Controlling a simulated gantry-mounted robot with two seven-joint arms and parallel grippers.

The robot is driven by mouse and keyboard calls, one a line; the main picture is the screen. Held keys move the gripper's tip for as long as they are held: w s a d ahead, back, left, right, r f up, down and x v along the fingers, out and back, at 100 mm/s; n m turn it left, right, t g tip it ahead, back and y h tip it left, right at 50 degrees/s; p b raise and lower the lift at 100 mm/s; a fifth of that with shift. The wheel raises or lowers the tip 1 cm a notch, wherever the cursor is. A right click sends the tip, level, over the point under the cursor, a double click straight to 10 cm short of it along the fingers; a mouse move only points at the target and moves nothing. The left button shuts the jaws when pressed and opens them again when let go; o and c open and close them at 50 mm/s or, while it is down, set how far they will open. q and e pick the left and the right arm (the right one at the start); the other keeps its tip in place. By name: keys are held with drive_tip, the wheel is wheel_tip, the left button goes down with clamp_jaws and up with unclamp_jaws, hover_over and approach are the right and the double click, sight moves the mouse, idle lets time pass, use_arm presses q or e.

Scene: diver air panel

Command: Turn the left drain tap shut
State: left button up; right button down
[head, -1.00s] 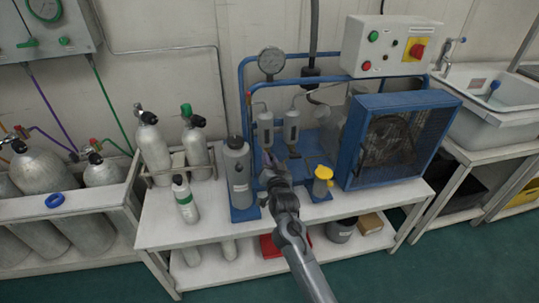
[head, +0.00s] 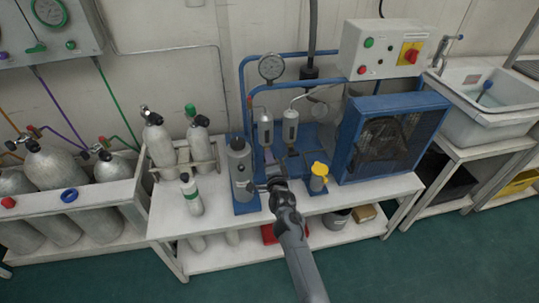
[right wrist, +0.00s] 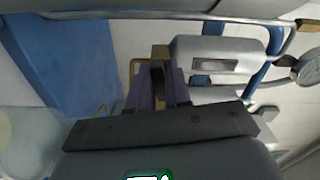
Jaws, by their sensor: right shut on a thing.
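Two grey separator cylinders stand side by side on the blue compressor frame: the left one (head: 265,130) and the right one (head: 290,127). My right gripper (head: 269,160) reaches in from the front to just below the left cylinder. In the right wrist view its purple fingers (right wrist: 158,88) are shut around a small part at the end of a grey cylinder (right wrist: 225,58), with brass (right wrist: 160,52) showing beyond them. This fits the left drain tap, mostly hidden between the fingers; its handle angle cannot be told. My left gripper is not in view.
A grey canister (head: 240,170) stands close left of my right gripper. A yellow-capped part (head: 319,170) stands close to its right. The blue fan guard (head: 390,140) is farther right.

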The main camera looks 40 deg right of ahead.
drive_tip(key=shift+m+p, duration=0.5)
drive_tip(key=shift+m, duration=0.6)
drive_tip(key=c, duration=1.1)
unclamp_jaws()
drive_tip(key=shift+c, duration=0.2)
